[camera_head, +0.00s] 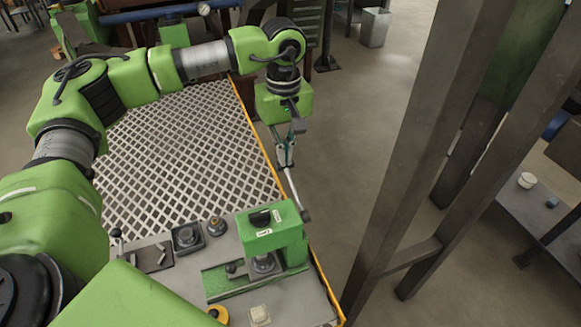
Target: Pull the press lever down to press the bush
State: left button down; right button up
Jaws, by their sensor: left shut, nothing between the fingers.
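The green press (272,238) stands at the front right of the work table, with white labels on its head. Its grey lever (295,193) rises from the press's right side, slanting up and away. My left gripper (286,158) is shut, fingers pointing down, at the lever's upper end. The fingers overlap the lever end in the picture; I cannot tell whether they touch it. A round metal part (264,263) sits under the press head on the green base; I cannot tell the bush apart from the ram there. My right gripper is not in view.
The table has a grid top (180,135) and a yellow right edge. A steel post (420,140) stands to the right, beyond open floor.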

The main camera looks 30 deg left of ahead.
pick_arm(q)
jog(key=shift+w+f+b, duration=0.1)
jog(key=shift+f+b, duration=0.35)
jog(key=shift+f, duration=0.05)
